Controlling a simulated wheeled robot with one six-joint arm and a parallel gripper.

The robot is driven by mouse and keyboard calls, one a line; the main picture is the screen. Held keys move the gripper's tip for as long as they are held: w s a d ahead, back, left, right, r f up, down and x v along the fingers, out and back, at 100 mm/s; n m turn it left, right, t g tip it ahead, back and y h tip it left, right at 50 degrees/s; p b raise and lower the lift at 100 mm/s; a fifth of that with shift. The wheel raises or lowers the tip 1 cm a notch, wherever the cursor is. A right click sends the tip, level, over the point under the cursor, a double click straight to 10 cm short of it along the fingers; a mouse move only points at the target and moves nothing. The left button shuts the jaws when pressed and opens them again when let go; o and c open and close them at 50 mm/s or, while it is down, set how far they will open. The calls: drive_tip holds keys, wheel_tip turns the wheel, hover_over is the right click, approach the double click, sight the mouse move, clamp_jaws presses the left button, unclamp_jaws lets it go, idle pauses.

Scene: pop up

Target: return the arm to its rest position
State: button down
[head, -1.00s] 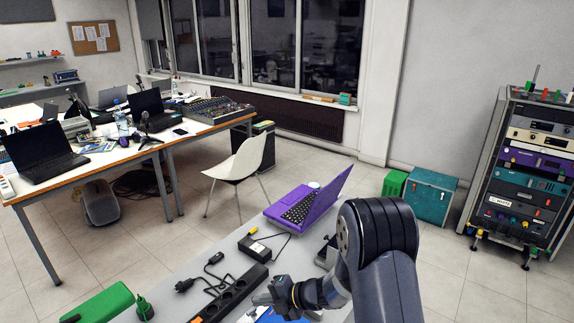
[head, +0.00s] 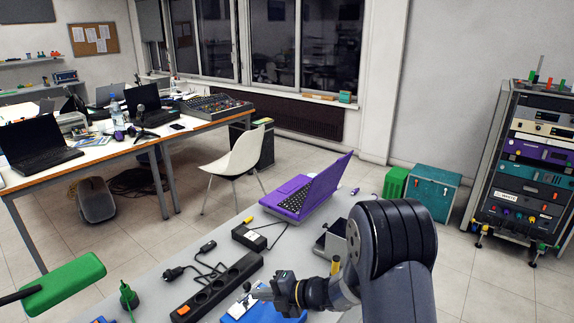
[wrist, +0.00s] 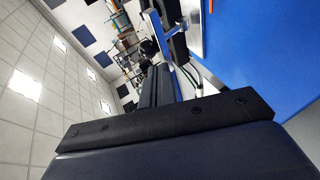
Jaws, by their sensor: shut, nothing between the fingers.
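My arm (head: 385,250) reaches in from the lower right of the head view. It is bent, with the forearm pointing left over the near table. My gripper (head: 250,291) is shut and empty. It is close above or beside a blue object (head: 262,312) at the bottom edge; I cannot tell whether they touch. In the wrist view a large blue surface (wrist: 265,50) fills the right side, and dark parts of my own arm fill the bottom.
On the near table (head: 175,255) are a purple laptop (head: 305,190), a black power strip (head: 218,288), a charger (head: 250,236), a grey open box (head: 332,240) and a green case (head: 65,282). A white chair (head: 240,160) and a rack (head: 520,170) stand beyond.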

drive_tip(key=shift+s+d+f+n+t+y+b, duration=0.15)
drive_tip(key=shift+s+d+f+t+y+b, duration=0.3)
drive_tip(key=shift+b, duration=1.6)
drive_tip(key=shift+d+f+n+t+y+b, duration=0.15)
drive_tip(key=shift+f+y+b, duration=0.45)
drive_tip(key=shift+b, duration=1.45)
drive_tip(key=shift+r+y+b, duration=0.15)
drive_tip(key=shift+y+b, duration=0.1)
drive_tip(key=shift+b, duration=0.45)
